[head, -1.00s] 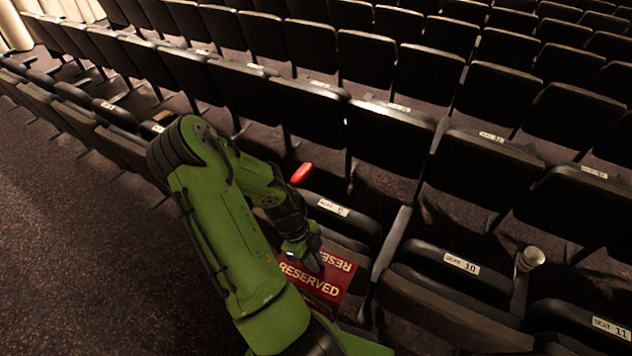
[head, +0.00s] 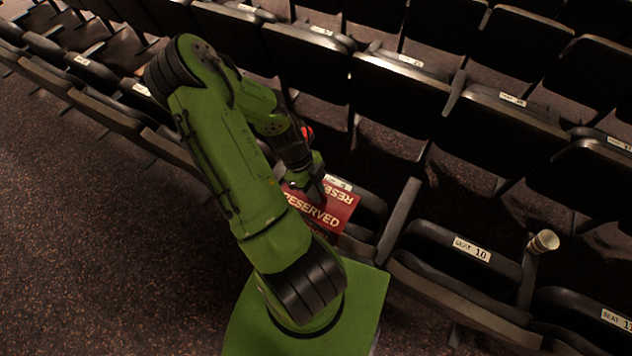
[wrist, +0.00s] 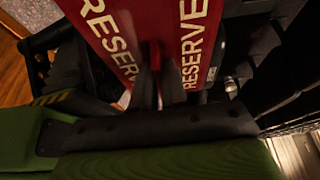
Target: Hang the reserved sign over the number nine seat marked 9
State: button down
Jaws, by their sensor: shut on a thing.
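The red reserved sign (head: 333,213) is a folded panel with white lettering on both faces. My gripper (head: 314,188) is shut on it near the fold. The sign is in front of the dark folding seat left of seat 10. That seat's white label (head: 339,183) is partly hidden behind the sign and its number is too small to read. In the wrist view, the sign (wrist: 197,50) spreads to both sides of my gripper (wrist: 152,72). I cannot tell whether the sign touches the seat.
Seat 10 (head: 472,249) is to the right, past a dark armrest (head: 400,220). A pale-topped cup-like object (head: 543,241) stands beyond it. A red object (head: 307,133) shows behind my arm. Further seat rows fill the back; open carpet (head: 90,230) lies at left.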

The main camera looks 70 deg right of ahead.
notch_tip(320, 180, down, 16)
jog(key=b, duration=1.4)
jog(key=shift+b, duration=0.3)
jog(key=c, duration=1.1)
grip_release()
jog(key=shift+r, duration=0.1)
jog(key=p+v, duration=0.2)
jog(key=v, duration=1.3)
jog(key=shift+w+r+p, duration=0.2)
jog(key=shift+r+p, duration=0.15)
jog(key=shift+p, duration=0.05)
jog(key=shift+d, duration=0.1)
